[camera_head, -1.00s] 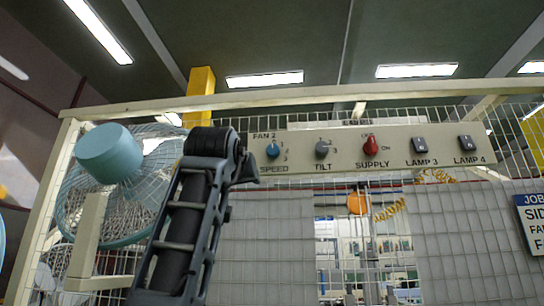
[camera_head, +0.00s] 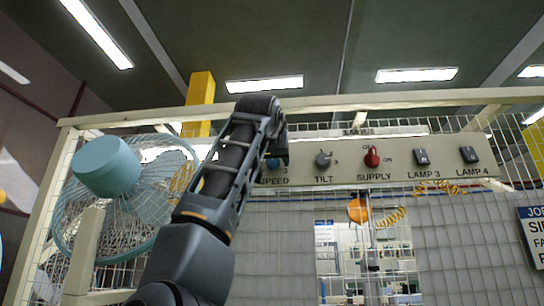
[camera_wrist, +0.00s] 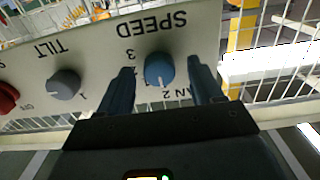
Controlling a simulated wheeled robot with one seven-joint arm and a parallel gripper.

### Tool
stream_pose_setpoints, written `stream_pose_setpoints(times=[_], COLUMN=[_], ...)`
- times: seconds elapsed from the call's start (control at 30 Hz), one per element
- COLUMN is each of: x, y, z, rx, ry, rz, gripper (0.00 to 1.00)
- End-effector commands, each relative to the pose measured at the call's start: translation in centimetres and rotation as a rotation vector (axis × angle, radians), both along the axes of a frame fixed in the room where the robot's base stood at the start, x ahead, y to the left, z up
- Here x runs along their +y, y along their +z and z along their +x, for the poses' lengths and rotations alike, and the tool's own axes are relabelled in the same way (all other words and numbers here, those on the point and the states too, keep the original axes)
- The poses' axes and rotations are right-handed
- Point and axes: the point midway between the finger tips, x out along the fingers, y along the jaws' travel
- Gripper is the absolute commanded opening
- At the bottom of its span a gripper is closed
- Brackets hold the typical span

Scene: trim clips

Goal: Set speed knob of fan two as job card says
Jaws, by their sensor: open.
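The blue speed knob (camera_wrist: 159,69) of fan 2 sits on the cream panel, upside down in the wrist view, with a white mark pointing toward the FAN 2 label. A 3 shows beside it; other marks are partly hidden. My gripper (camera_wrist: 163,78) is open, with one dark finger on each side of the knob; I cannot tell whether they touch it. In the head view my gripper (camera_head: 276,137) covers most of the knob (camera_head: 272,163). The job card (camera_head: 533,236) at the right edge is cut off, showing only the starts of its lines.
The grey tilt knob (camera_head: 323,160), red supply knob (camera_head: 372,157), lamp 3 switch (camera_head: 421,157) and lamp 4 switch (camera_head: 469,155) run rightward along the panel. A teal fan (camera_head: 108,167) stands left behind wire mesh. An orange disc (camera_head: 357,210) hangs below the panel.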

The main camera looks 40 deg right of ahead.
Motion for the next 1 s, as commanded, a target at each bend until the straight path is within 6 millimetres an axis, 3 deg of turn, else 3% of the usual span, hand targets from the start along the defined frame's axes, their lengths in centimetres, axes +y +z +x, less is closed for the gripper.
stream_pose_setpoints(times=[0.37, 0.9, 1.0], x=[-0.63, -0.6, -0.59], y=[-0.06, -0.05, -0.05], z=[0.46, 0.45, 0.46], rx=[-0.001, -0.001, -0.001], ry=[-0.001, 0.0, 0.0], rz=[-0.001, -0.001, 0.0], gripper=[0.66, 0.15, 0.1])
